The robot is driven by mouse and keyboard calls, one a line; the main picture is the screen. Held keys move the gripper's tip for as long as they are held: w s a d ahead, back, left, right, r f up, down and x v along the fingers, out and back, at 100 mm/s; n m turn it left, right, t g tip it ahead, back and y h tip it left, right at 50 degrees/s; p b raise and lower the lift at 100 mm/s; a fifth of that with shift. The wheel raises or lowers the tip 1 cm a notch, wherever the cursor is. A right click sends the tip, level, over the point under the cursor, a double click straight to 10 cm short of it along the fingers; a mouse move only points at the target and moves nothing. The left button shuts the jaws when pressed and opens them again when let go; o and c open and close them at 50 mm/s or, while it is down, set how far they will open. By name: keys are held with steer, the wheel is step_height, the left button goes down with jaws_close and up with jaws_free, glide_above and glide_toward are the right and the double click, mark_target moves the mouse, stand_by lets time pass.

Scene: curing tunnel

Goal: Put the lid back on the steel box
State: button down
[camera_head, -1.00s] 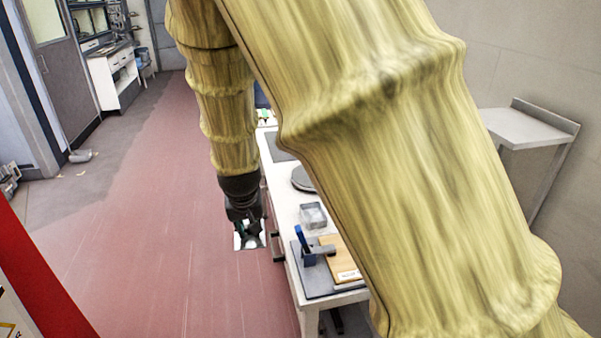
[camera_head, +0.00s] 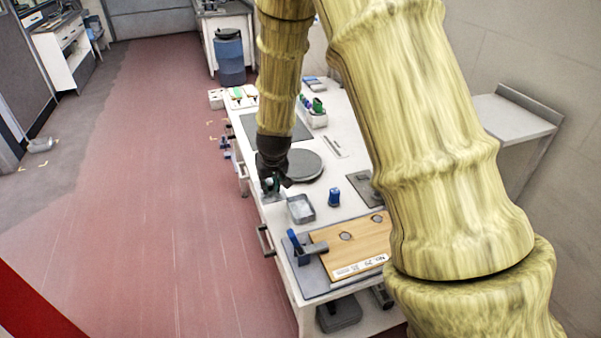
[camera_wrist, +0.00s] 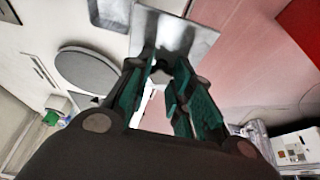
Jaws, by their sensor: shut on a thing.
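The steel box (camera_head: 301,208) stands open on the white workbench, near its left edge; a corner of it shows at the top of the wrist view (camera_wrist: 110,12). My gripper (camera_head: 272,186) is just left of and behind the box, over the bench edge. In the wrist view, my gripper (camera_wrist: 160,70) has its green fingers closed on the small dark knob of the flat steel lid (camera_wrist: 183,32). The lid hangs apart from the box, beside it. In the head view my gripper hides much of the lid.
A round grey plate (camera_head: 299,167) lies on the bench behind the box. A blue item (camera_head: 334,197) stands to the right. A wooden board (camera_head: 358,243) and a blue-handled tool (camera_head: 297,246) are in front. The red floor (camera_head: 170,200) on the left is clear.

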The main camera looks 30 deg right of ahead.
steer(key=s+d+f+p, duration=0.3)
steer(key=d, duration=0.7)
steer(key=shift+w+a+f+b, duration=0.15)
steer(key=shift+f+b, duration=0.95)
steer(key=shift+f, duration=0.4)
steer(key=shift+w+a+f+b, duration=0.15)
steer(key=shift+f+b, duration=0.9)
steer(key=shift+f, duration=0.4)
steer(key=shift+s, duration=0.1)
steer(key=shift+f, duration=0.15)
stand_by(0.5)
steer(key=c, duration=0.7)
jaws_free()
